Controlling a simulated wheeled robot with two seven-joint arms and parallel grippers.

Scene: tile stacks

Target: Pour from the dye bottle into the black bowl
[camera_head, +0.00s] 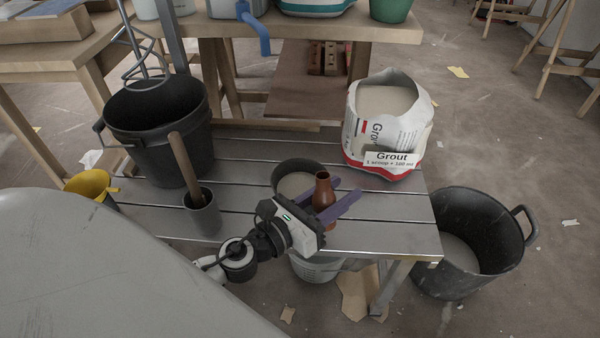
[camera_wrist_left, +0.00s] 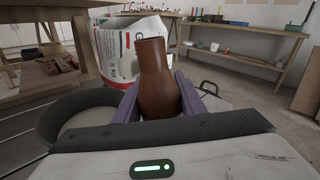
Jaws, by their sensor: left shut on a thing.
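The dye bottle (camera_head: 323,189) is brown with a narrow neck, and stands roughly upright between the purple fingers of my left gripper (camera_head: 338,202). The gripper is shut on it. The bottle also fills the middle of the left wrist view (camera_wrist_left: 158,85), where it looks slightly tilted. The black bowl (camera_head: 280,170) sits on the slatted metal table just left of the bottle, with pale grey material inside. In the left wrist view the bowl (camera_wrist_left: 60,112) is at the left, partly hidden by the gripper body. My right gripper is in neither view.
A grout bag (camera_head: 385,130) stands at the table's back right. A black bucket (camera_head: 155,125) and a grey cup (camera_head: 203,213) with a wooden handle stand left. Another black bucket (camera_head: 470,245) is on the floor at right. Bare slats (camera_head: 390,225) lie right of the gripper.

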